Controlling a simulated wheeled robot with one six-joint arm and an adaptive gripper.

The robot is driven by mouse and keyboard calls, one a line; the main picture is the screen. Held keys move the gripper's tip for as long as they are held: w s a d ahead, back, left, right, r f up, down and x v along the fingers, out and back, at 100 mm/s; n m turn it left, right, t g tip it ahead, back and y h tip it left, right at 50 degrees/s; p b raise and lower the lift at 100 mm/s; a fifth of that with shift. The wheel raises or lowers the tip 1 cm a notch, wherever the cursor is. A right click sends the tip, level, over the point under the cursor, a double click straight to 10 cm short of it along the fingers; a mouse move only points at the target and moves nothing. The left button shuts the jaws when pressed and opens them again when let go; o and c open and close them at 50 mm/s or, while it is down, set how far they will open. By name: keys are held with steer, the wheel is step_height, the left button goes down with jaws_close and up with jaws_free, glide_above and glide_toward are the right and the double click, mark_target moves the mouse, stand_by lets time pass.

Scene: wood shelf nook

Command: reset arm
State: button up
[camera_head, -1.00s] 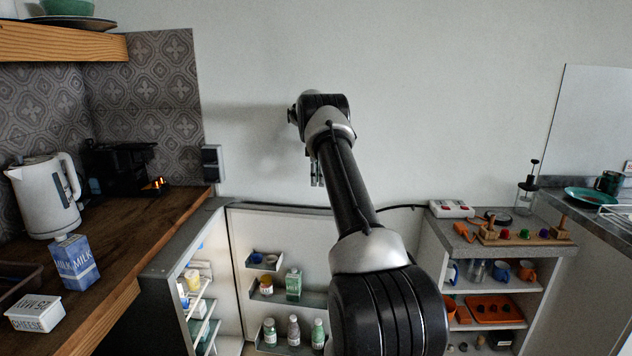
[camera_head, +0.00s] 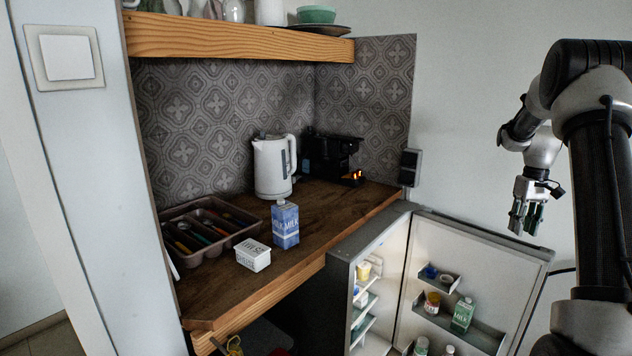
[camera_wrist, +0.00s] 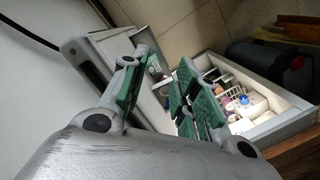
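My gripper (camera_head: 526,219) hangs at the right in the head view, fingers pointing down, in the air near the open fridge door (camera_head: 470,240). In the wrist view its green-padded fingers (camera_wrist: 155,95) stand apart with nothing between them. The gripper is open and empty. Part of my arm fills the right edge of the head view.
The fridge door's shelves hold a green-white carton (camera_head: 463,314) and bottles. On the wooden counter (camera_head: 330,205) stand a kettle (camera_head: 272,167), a coffee machine (camera_head: 333,157), a milk carton (camera_head: 285,224), a cheese box (camera_head: 253,255) and a cutlery tray (camera_head: 168,212).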

steer(key=s+a+r+t, duration=0.1)
steer(key=s+a+r, duration=0.4)
steer(key=s+a, duration=0.3)
steer(key=s+a+r+t, duration=0.2)
steer(key=s+a+r, duration=0.3)
steer(key=s, duration=0.9)
steer(key=s+a+r+t, duration=0.2)
steer(key=s+a+r, duration=0.4)
steer(key=s+a, duration=0.4)
steer(key=shift+s+a, duration=0.3)
steer(key=shift+s, duration=0.25)
